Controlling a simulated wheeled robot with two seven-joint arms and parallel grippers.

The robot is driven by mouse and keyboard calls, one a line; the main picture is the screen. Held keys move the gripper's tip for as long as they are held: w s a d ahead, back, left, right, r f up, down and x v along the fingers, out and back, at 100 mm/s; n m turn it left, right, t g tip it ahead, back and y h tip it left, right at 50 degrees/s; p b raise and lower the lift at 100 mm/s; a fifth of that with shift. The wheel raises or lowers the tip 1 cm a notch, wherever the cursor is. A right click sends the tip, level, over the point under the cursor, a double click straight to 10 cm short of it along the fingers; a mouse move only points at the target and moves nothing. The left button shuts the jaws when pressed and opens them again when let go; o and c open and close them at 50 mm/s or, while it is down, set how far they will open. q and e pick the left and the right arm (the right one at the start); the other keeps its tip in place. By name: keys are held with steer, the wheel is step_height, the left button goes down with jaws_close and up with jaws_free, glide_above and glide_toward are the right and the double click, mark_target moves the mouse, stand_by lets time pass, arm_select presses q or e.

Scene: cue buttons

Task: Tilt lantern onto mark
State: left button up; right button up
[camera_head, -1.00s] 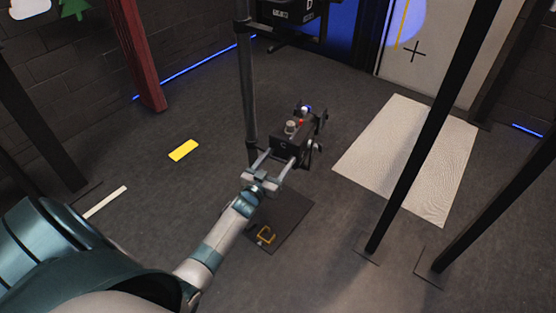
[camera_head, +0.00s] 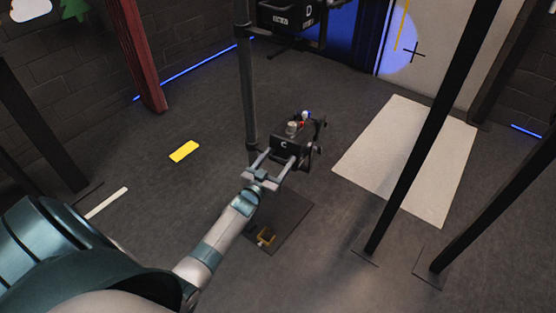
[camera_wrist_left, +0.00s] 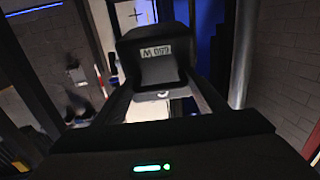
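A black unit marked C (camera_head: 284,146), with small knobs on top, stands by a vertical pole. My left gripper (camera_head: 272,163) reaches its near end, one finger at each side. In the left wrist view the two fingers flank a black housing (camera_wrist_left: 150,72) with an upside-down label, and look closed against its sides. Another black lantern housing marked D (camera_head: 285,14) hangs higher at the pole. A blue light spot (camera_head: 396,50) falls on the pale panel. The black cross mark (camera_head: 414,52) lies at the spot's right edge. My right gripper is not in view.
The dark vertical pole (camera_head: 247,90) stands just behind the unit. Black slanted posts (camera_head: 430,130) stand at the right. A pale mat (camera_head: 385,165) and a yellow strip (camera_head: 184,151) lie on the floor. A dark plate (camera_head: 295,225) lies below my left arm.

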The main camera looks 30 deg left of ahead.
arm_select(q)
steer(key=shift+o, duration=0.9)
steer(key=shift+w+r, duration=0.15)
steer(key=shift+r, duration=0.4)
steer(key=shift+f, duration=0.15)
steer(key=shift+f, duration=0.1)
steer(key=shift+s, duration=0.2)
steer(key=shift+s+f, duration=0.1)
steer(key=shift+s, duration=0.1)
steer(key=s+d, duration=0.1)
steer(key=s, duration=1.5)
steer(key=shift+s+d, duration=0.3)
steer(key=shift+s, duration=0.1)
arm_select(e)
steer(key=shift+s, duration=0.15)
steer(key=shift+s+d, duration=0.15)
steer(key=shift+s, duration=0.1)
